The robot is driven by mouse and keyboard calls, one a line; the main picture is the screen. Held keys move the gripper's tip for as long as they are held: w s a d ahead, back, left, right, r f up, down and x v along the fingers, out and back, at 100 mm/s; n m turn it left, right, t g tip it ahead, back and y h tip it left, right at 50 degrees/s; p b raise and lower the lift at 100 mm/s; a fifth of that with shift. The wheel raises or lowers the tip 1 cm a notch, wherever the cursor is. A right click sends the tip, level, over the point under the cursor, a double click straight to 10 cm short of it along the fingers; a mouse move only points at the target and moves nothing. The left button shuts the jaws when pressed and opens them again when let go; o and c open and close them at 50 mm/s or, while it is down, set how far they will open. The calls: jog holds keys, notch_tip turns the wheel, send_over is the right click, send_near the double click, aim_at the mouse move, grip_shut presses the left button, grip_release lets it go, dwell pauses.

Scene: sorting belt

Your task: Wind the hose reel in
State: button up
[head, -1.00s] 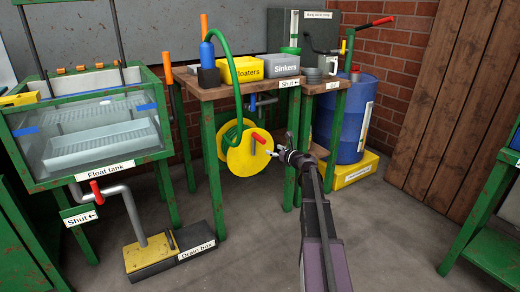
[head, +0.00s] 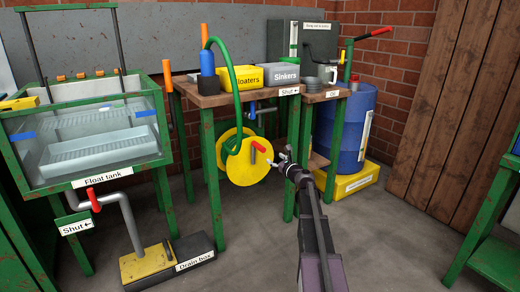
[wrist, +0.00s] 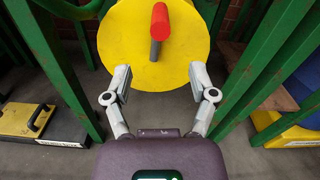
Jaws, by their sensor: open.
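The yellow hose reel (head: 246,172) hangs under the wooden bench, with its round face towards me. The green hose (head: 226,66) arches up over the bench top and runs down to the reel. The crank handle (head: 259,147) has a red grip and sticks out from the reel face; in the wrist view the red grip (wrist: 160,22) is above and ahead of my fingers. My gripper (head: 279,165) is open and empty, just right of the reel face. In the wrist view my gripper (wrist: 158,80) has its fingers spread before the lower part of the yellow disc, not touching the handle.
Green bench legs (head: 291,175) stand close to the right of the reel. The float tank (head: 90,145) and drain box (head: 190,255) are at left. A blue drum (head: 352,125) stands behind right. The floor in front is clear.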

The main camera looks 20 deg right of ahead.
aim_at(260, 148)
jog(key=w, duration=0.4)
jog(key=w+a, duration=0.1)
jog(key=w, duration=0.7)
jog(key=shift+w+a, duration=0.2)
jog(key=shift+w, duration=0.1)
grip_shut()
